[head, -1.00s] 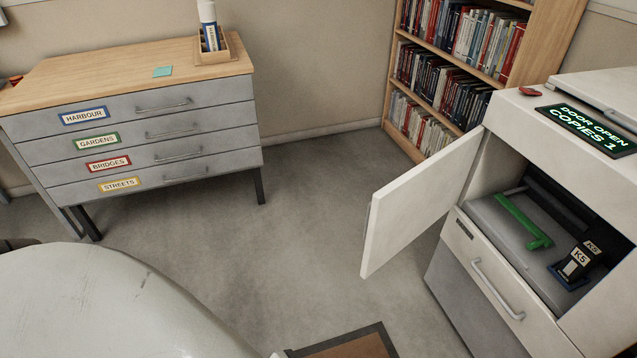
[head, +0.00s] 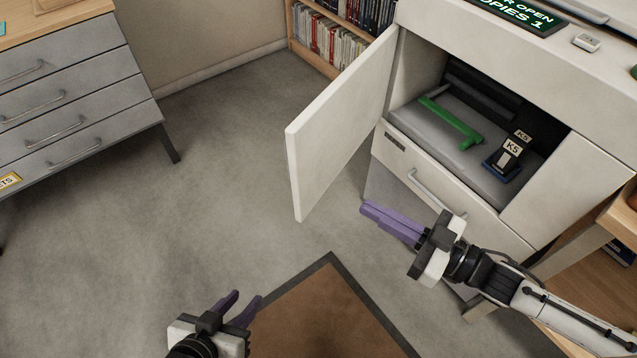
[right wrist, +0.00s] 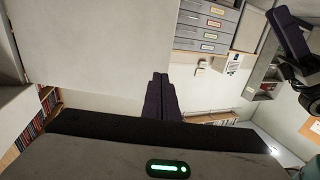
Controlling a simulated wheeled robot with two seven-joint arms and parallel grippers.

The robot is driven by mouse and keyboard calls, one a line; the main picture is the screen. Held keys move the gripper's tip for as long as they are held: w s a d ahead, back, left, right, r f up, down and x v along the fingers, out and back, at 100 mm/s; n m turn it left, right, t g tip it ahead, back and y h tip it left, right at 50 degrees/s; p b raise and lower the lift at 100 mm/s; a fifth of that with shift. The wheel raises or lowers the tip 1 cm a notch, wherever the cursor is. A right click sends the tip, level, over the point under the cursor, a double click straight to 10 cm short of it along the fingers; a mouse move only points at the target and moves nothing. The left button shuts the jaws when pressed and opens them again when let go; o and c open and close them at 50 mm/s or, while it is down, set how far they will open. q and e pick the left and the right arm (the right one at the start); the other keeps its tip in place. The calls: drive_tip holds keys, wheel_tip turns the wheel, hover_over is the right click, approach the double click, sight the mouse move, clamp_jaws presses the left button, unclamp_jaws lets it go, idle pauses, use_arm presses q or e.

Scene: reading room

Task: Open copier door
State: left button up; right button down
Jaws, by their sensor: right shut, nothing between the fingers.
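The white copier (head: 470,120) stands at the right in the head view. Its door (head: 343,122) stands wide open to the left, showing the inside with a green lever (head: 450,122) and a dark K5 cartridge (head: 505,160). My right gripper (head: 366,208) is shut and empty, below and apart from the door, in front of the lower drawer. Its closed fingers show in the right wrist view (right wrist: 160,82). My left gripper (head: 247,296) is open and empty at the bottom, over the floor.
A drawer handle (head: 436,194) sticks out below the copier opening. A grey drawer cabinet (head: 70,100) stands at the left and a bookcase (head: 325,40) behind the door. A wooden shelf unit (head: 590,270) is at the right. The floor between cabinet and copier is clear.

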drive_tip(key=d, duration=0.1)
drive_tip(key=g+b, duration=0.1)
approach(304, 171)
drive_tip(key=shift+n+y, duration=0.4)
drive_tip(key=x, duration=0.5)
drive_tip(key=shift+w+d+f, duration=0.1)
drive_tip(key=shift+w+f, duration=0.1)
drive_tip(key=shift+f, duration=0.15)
use_arm(q)
drive_tip(key=shift+a+f, duration=0.1)
drive_tip(key=shift+f, duration=0.5)
use_arm(e)
drive_tip(key=shift+w+a, duration=0.35)
drive_tip(key=shift+a, duration=0.25)
